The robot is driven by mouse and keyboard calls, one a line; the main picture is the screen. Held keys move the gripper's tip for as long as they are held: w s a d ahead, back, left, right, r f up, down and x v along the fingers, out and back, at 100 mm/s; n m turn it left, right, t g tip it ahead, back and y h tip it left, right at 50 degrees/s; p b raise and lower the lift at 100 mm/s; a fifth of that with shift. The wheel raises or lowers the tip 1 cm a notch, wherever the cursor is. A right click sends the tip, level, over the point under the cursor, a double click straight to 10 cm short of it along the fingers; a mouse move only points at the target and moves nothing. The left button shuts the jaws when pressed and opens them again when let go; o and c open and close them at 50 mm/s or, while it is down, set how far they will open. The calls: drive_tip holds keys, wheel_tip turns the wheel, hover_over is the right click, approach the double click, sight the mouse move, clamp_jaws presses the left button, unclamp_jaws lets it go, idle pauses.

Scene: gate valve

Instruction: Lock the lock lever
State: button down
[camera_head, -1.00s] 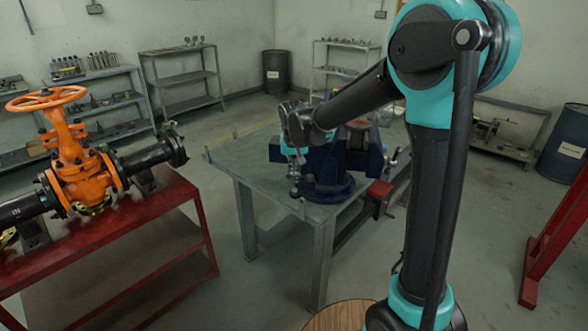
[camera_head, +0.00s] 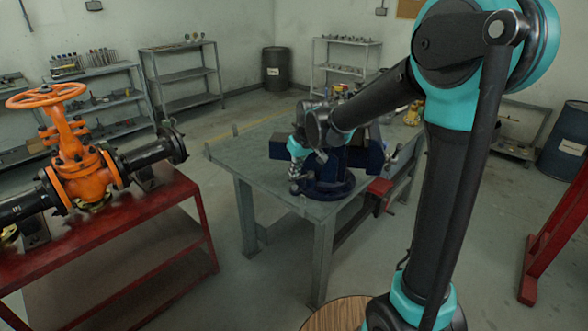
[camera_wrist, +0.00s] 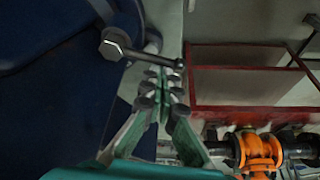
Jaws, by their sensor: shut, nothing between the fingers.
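The blue vise (camera_head: 335,182) stands on the grey workbench, and its side fills the left of the wrist view (camera_wrist: 50,80). The lock lever (camera_wrist: 150,56) is a dark bar on a hex-headed bolt at the vise's side. In the wrist view it points right, its rounded end just beyond my fingertips. My gripper (camera_wrist: 166,82) is shut and empty, its fingertips right by the lever's bar; I cannot tell whether they touch. In the head view my gripper (camera_head: 295,174) is low at the vise's left front, and the lever is not clearly visible there.
The grey workbench (camera_head: 237,165) has free room left of the vise. An orange gate valve (camera_head: 75,160) with black pipes stands on a red table (camera_head: 120,222) at the left. Shelves and a dark barrel (camera_head: 276,70) are at the back wall. A red frame stands at the right.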

sight(306, 176)
drive_tip(key=s+d+n, duration=0.1)
drive_tip(key=n, duration=0.1)
drive_tip(key=s+d+n+g+y, duration=0.1)
drive_tip(key=n, duration=0.2)
drive_tip(key=s+d+n+g, duration=0.1)
drive_tip(key=n, duration=0.2)
drive_tip(key=shift+d, duration=0.35)
idle(0.6)
